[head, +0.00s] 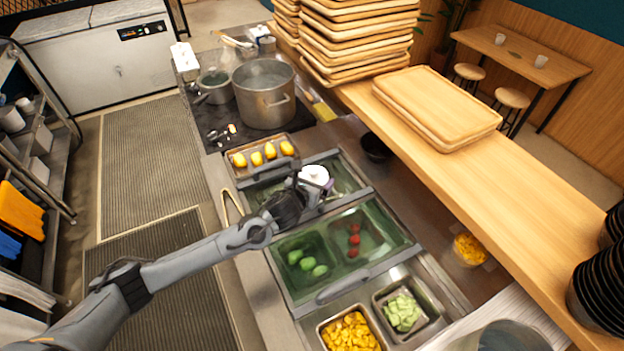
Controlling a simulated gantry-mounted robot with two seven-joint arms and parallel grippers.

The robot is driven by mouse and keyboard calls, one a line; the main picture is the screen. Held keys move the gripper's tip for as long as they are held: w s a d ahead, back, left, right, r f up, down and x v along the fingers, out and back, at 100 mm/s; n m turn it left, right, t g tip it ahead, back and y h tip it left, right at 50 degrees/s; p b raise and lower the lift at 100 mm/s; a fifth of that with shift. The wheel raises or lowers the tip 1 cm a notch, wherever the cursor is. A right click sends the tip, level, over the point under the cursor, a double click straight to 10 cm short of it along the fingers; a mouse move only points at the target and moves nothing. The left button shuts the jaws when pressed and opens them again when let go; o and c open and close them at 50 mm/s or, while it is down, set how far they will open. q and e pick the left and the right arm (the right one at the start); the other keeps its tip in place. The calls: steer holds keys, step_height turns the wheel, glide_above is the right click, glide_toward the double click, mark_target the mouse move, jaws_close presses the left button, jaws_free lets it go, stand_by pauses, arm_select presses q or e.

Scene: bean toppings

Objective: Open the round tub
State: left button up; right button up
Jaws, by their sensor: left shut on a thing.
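A small round tub (316,174) with a white top is at the middle of the counter, over the far green-lined bin. My left gripper (309,188) reaches in from the left and is shut on it. The gripper and wrist hide much of the tub's near side, so I cannot tell whether the fingers hold its lid or its body. I also cannot tell whether it rests on something or is lifted. My right gripper is out of view.
A green-lined bin (276,283) with green and red items lies nearer. Metal pans with yellow pieces (350,331) and green pieces (403,311) are at the front. A tray of yellow items (262,154) and a big pot (265,98) stand behind. A wooden shelf (480,185) borders the right.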

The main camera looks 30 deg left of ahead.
arm_select(q)
steer(key=o, duration=0.5)
steer(key=c, duration=0.8)
